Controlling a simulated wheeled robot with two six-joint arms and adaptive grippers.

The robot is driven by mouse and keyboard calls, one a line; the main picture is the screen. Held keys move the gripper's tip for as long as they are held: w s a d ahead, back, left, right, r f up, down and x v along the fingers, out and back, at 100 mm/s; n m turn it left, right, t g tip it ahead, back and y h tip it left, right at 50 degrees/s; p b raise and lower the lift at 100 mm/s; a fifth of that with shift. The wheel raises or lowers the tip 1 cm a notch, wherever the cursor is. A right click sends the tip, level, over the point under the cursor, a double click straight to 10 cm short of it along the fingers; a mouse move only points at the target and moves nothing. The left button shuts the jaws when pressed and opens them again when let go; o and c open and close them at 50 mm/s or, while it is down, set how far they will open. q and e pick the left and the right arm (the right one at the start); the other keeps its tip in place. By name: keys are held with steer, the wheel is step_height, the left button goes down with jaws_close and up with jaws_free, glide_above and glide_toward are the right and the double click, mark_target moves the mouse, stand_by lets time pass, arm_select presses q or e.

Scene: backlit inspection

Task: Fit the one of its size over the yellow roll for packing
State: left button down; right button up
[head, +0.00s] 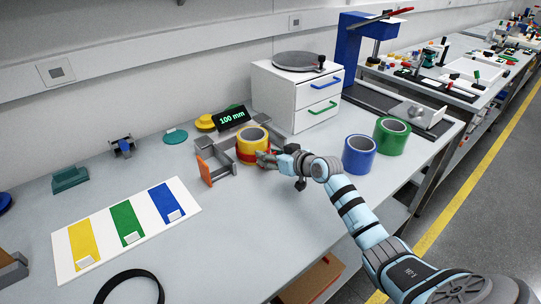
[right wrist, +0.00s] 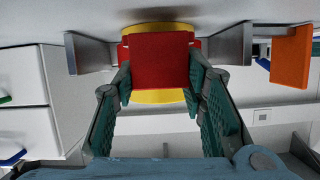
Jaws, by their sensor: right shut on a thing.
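The yellow roll (head: 253,133) stands at the middle of the bench between the grey jaws (head: 222,152) of a gauge with an orange end piece (head: 205,171). A red piece (head: 248,157) shows low on the roll's front; I cannot tell whether it goes all the way round. My right gripper (head: 266,158) is at the roll's near right side, shut on the red piece. In the right wrist view, the red piece (right wrist: 160,62) is between my fingers (right wrist: 160,75), with the yellow roll (right wrist: 158,97) right behind it. My left gripper is not in view.
A display (head: 232,118) reading 100 mm stands behind the roll. A blue roll (head: 359,155) and a green roll (head: 391,137) stand to the right. A white drawer cabinet (head: 297,98) is behind. A striped board (head: 124,225) and a black ring (head: 131,275) lie at front left.

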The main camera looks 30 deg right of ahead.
steer(key=shift+f+b, duration=0.75)
steer(key=shift+f, duration=0.2)
steer(key=o, duration=1.1)
